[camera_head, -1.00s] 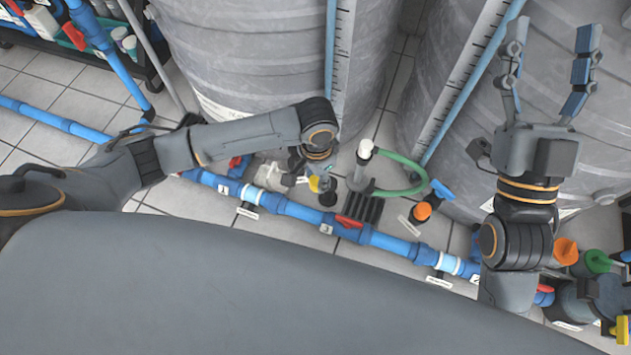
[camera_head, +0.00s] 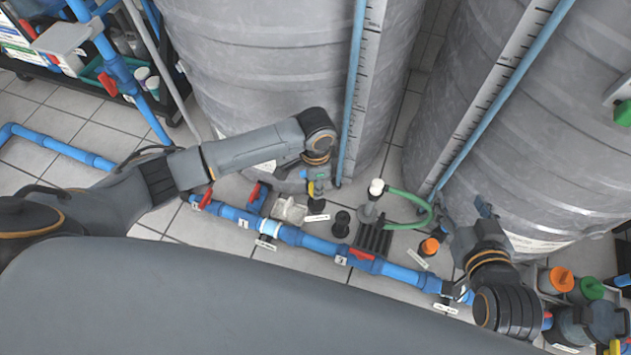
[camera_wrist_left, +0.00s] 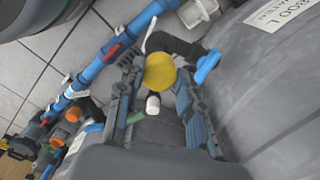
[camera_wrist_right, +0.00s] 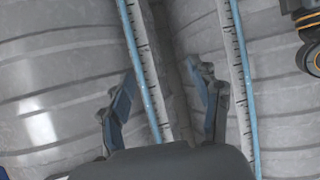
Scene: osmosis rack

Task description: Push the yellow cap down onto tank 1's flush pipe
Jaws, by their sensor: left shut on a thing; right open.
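The round yellow cap (camera_wrist_left: 160,72) sits between the fingers of my left gripper (camera_wrist_left: 158,82) in the left wrist view. My left gripper is shut on it. In the head view the left gripper (camera_head: 317,184) points down by the foot of the left tank (camera_head: 275,80), and only a bit of the yellow cap (camera_head: 311,188) shows. A dark elbow pipe (camera_wrist_left: 172,41) with a blue handle lies just beyond the cap; I cannot tell if they touch. My right gripper (camera_head: 480,212) is by the right tank, foreshortened. In the right wrist view the right gripper (camera_wrist_right: 166,88) is open and empty.
A blue pipe (camera_head: 300,238) with red handles runs along the floor before the tanks. A white-topped fitting (camera_head: 376,188) with a green hose (camera_head: 410,224) and an orange-capped fitting (camera_head: 430,246) stand right of the left gripper. A trolley (camera_head: 70,62) stands at the back left.

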